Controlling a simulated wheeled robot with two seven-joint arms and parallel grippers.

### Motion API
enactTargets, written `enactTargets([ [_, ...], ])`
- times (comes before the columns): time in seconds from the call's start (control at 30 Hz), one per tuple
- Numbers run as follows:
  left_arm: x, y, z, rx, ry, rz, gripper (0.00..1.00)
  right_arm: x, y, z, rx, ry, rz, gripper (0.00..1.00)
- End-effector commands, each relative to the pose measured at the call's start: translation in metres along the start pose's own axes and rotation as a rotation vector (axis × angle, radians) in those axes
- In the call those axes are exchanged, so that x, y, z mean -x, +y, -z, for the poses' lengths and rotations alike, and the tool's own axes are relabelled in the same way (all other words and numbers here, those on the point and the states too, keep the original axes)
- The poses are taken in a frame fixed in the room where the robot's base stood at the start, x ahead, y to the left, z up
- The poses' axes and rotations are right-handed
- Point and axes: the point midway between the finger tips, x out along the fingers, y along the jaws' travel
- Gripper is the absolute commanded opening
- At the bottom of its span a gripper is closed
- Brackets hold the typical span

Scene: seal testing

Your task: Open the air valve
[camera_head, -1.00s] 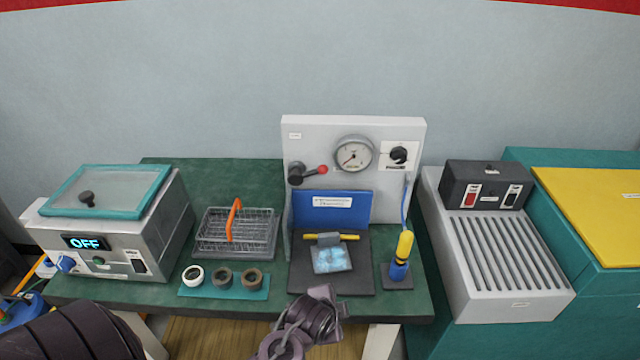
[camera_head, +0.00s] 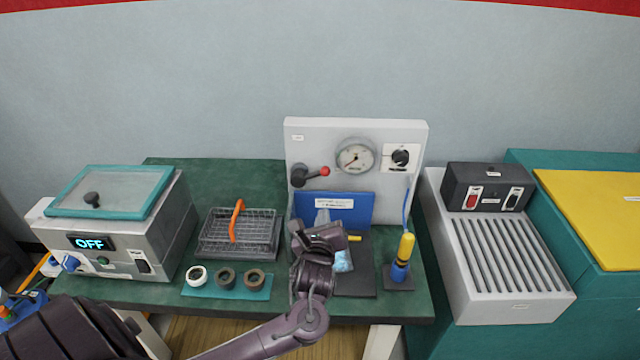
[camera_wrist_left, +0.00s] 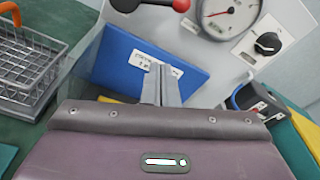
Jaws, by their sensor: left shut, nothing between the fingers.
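The air valve (camera_head: 308,174) is a dark lever with a red knob on the left of the white upright panel (camera_head: 300,124). Its red knob also shows at the top of the left wrist view (camera_wrist_left: 181,5). The lever points to the right, roughly level. My left gripper (camera_head: 322,215) is shut and empty, in front of the blue plate (camera_head: 362,207) and below the valve, apart from it. Its fingers also show in the left wrist view (camera_wrist_left: 161,82). It partly hides the black base with the clear pouch (camera_head: 343,261). My right gripper is not in view.
A gauge (camera_head: 355,157) and black knob (camera_head: 401,157) are on the panel. A yellow-and-blue bottle (camera_head: 402,258) stands right. A wire basket (camera_head: 213,238) and several rings (camera_head: 226,278) lie left. A box reading OFF (camera_head: 152,238) is far left. The air before the panel's top is clear.

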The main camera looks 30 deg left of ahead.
Motion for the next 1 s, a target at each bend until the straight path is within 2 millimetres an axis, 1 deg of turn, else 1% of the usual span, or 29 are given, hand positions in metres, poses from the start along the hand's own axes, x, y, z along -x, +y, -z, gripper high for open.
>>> enactTargets([
  [0.1,-0.001,0.0,-0.003,-0.031,-0.016,0.002,0.0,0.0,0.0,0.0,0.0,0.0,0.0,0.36],
  [0.4,-0.002,0.0,-0.003,-0.031,-0.015,0.001,0.0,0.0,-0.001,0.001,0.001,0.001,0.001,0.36],
  [0.53,-0.01,0.0,-0.004,-0.031,-0.017,0.0,0.0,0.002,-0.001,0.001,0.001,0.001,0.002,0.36],
  [0.67,-0.029,-0.001,-0.005,-0.03,-0.016,-0.001,0.0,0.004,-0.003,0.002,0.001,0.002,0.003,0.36],
  [0.9,-0.081,-0.001,-0.006,-0.029,-0.015,-0.002,0.0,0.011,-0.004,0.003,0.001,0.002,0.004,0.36],
  [1.0,-0.1,-0.001,-0.006,-0.029,-0.015,-0.001,0.0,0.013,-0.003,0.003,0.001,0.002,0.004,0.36],
])
